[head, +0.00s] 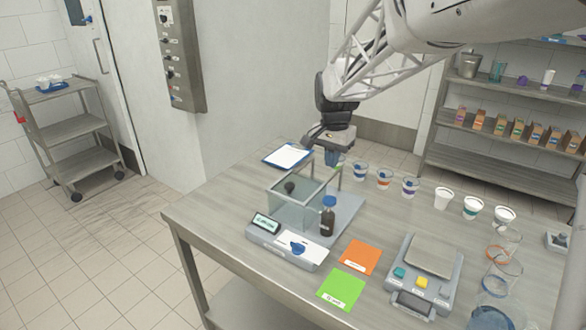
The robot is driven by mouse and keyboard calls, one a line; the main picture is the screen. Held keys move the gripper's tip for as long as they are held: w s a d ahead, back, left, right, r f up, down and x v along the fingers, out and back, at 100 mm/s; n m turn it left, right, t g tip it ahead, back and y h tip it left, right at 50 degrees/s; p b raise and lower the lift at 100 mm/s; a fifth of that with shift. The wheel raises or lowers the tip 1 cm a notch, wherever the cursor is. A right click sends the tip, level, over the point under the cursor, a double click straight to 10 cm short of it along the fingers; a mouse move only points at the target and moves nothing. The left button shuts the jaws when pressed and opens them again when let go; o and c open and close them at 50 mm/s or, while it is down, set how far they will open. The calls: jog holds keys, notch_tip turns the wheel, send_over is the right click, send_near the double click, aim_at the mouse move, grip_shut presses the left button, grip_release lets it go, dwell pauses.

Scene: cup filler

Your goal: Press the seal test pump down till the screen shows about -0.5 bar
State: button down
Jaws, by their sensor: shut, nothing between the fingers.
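The seal tester is a clear-walled tank (283,212) on a grey base, left of the table's middle. A dark round knob (290,187) shows at the tank; I cannot tell whether it is the pump. A small screen (265,222) on the grey front unit is lit, but its reading is too small to make out. A blue knob (298,247) lies on a white panel beside the screen. My gripper (331,146) is shut and empty above the table's far side, behind and right of the tank. Its fingertips are hard to make out.
A dark bottle with a blue cap (328,216) stands right of the tank. An orange card (360,257), a green card (342,288) and a scale (424,270) lie in front and right. Several cups (410,187) line the far side. A clipboard (288,155) lies behind the tank.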

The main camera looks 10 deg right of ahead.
aim_at(329, 198)
dwell(0.9)
notch_tip(329, 198, up, 3)
jog(key=shift+w+d+r, duration=0.1)
jog(key=shift+r, duration=0.1)
dwell(0.4)
notch_tip(329, 198, down, 14)
dwell(0.8)
